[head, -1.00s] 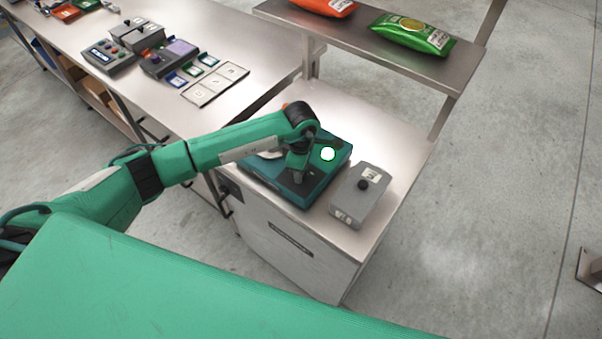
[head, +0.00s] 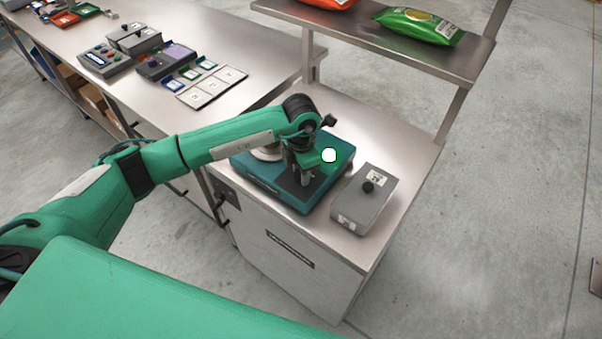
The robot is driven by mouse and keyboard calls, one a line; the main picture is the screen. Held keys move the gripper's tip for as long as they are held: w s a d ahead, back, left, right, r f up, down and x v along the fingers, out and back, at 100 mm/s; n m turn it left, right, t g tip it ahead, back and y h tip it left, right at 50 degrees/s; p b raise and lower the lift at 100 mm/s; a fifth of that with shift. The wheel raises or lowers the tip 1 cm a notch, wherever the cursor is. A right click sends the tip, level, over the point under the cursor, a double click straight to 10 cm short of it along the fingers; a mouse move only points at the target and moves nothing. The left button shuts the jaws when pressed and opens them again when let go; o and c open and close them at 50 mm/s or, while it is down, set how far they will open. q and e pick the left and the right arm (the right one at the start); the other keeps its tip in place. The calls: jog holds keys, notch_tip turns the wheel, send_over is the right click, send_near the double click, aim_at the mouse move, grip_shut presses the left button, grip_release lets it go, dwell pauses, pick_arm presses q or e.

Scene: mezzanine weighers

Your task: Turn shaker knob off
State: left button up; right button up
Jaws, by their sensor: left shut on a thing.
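The shaker looks to be the teal, low box (head: 262,182) on the steel cabinet top. It has a dark panel on its near right side and a white round spot (head: 329,155) with a green rim. My left gripper (head: 306,178) points down over that dark panel, shut on the shaker knob. The knob itself is hidden by the fingers and wrist, so I cannot tell its setting. A pale round part shows behind my wrist on the box. My right gripper is out of view.
A grey box (head: 350,210) with a black knob (head: 368,187) stands close to the right of the teal box. A steel shelf (head: 400,50) with an orange and a green bag (head: 420,25) is behind. The long bench (head: 230,45) at left holds control boxes and cards.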

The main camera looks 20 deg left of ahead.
pick_arm(q)
jog(key=shift+n, duration=0.3)
dwell(0.4)
jog(key=o, duration=1)
jog(key=shift+c, duration=0.2)
notch_tip(320, 180, up, 14)
jog(key=b, duration=0.4)
